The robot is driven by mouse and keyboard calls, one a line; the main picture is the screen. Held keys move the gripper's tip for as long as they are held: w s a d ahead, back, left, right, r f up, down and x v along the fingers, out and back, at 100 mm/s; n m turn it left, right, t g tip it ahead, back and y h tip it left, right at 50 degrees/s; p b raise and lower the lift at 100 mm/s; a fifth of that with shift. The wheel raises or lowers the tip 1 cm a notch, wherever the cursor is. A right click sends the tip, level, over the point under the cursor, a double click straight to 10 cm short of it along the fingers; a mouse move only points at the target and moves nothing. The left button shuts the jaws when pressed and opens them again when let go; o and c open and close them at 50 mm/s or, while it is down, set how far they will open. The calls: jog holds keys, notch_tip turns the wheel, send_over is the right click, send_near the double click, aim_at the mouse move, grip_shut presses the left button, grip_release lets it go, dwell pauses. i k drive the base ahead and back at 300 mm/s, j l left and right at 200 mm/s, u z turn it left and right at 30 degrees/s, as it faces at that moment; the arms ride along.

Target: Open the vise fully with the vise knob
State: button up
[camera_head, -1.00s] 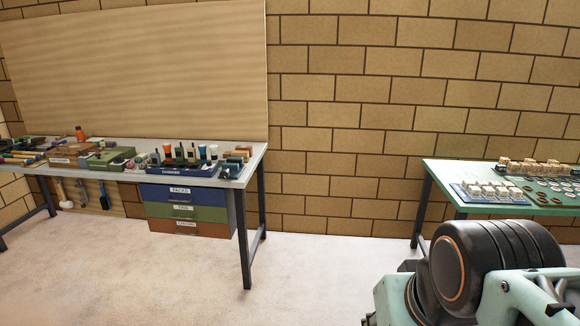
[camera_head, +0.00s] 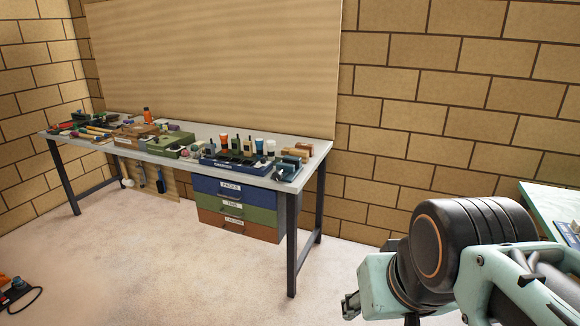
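A small blue-grey item (camera_head: 287,172) sits at the right front corner of the workbench (camera_head: 316,152). It may be the vise, but it is too small to tell its jaws or knob apart. My arm fills the lower right of the head view. A dark piece at its end, seemingly part of my gripper (camera_head: 350,305), shows at the lower edge in front of the bench, well apart from it. The fingers are mostly hidden or cut off, so their opening cannot be seen.
A blue tray (camera_head: 208,162) of bottles, a green case (camera_head: 170,143) and several tools crowd the bench top. Labelled drawers (camera_head: 236,208) hang below. A green table (camera_head: 541,203) is at the right edge. An orange item (camera_head: 14,288) lies at lower left. Open floor lies between.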

aim_at(277, 175)
jog(key=i+l+u, duration=0.2)
jog(key=i+j, duration=0.15)
jog(key=i, duration=0.35)
jog(key=i+j+z, duration=0.15)
jog(key=i, duration=0.35)
jog(key=i+j, duration=0.2)
jog(key=i, duration=0.3)
